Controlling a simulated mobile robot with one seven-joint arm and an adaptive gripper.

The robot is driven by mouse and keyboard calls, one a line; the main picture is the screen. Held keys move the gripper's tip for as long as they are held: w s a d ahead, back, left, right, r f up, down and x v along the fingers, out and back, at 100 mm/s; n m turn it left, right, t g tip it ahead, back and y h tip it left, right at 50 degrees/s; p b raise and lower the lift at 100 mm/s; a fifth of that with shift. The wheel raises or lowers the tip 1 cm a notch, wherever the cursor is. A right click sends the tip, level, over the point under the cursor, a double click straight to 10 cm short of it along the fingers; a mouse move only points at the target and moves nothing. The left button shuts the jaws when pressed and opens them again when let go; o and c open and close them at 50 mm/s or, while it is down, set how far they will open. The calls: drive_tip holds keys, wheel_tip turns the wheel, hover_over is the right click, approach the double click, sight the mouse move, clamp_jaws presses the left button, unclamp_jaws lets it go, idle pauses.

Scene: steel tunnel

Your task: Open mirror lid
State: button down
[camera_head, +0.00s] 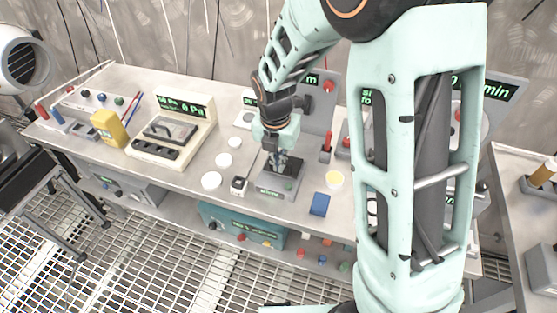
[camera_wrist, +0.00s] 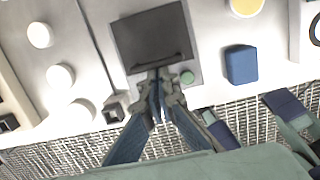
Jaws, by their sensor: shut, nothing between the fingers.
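The mirror device is a small grey box (camera_head: 278,189) on the bench, with a green text label on its front and a green button. Its dark square lid (camera_wrist: 150,36) lies on top and looks closed; a handle-like strip runs along its near edge. In the head view, my gripper partly hides the lid (camera_head: 291,166). My gripper (camera_head: 279,163) points down at the box. In the wrist view, my gripper (camera_wrist: 159,92) is shut and empty, its fingertips at the lid's near edge, beside the green button (camera_wrist: 187,77). I cannot tell whether the tips touch the lid.
A blue block (camera_head: 320,204) and a yellow-topped disc (camera_head: 334,180) lie right of the box. Several white round discs (camera_head: 211,181) and a small cube-like part (camera_head: 239,185) lie left. A pressure-display panel (camera_head: 172,130) stands further left. The bench front edge is close.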

drive_tip(key=r+p, duration=0.1)
drive_tip(key=w+g+p, duration=0.1)
drive_tip(key=p, duration=0.1)
drive_tip(key=shift+d+r+p, duration=0.25)
drive_tip(key=shift+r+p, duration=0.05)
drive_tip(key=shift+r, duration=0.1)
drive_tip(key=g+p, duration=0.1)
drive_tip(key=w+r+g+y+p, duration=0.1)
drive_tip(key=shift+w+d+p, duration=0.15)
drive_tip(key=shift+d+p, duration=0.05)
drive_tip(key=shift+p, duration=0.15)
drive_tip(key=shift+w+d+r+p, duration=0.25)
drive_tip(key=shift+w+r, duration=0.05)
drive_tip(key=shift+w, duration=0.35)
drive_tip(key=shift+w+d+r+p, duration=0.25)
drive_tip(key=shift+w, duration=0.4)
drive_tip(key=w+d+f+g, duration=0.1)
drive_tip(key=w+d, duration=0.2)
drive_tip(key=w, duration=0.6)
drive_tip(key=shift+w+d+f, duration=0.15)
drive_tip(key=shift+w+f, duration=0.05)
drive_tip(key=shift+f, duration=0.2)
drive_tip(key=shift+d+f, duration=0.1)
drive_tip(key=shift+f, duration=0.05)
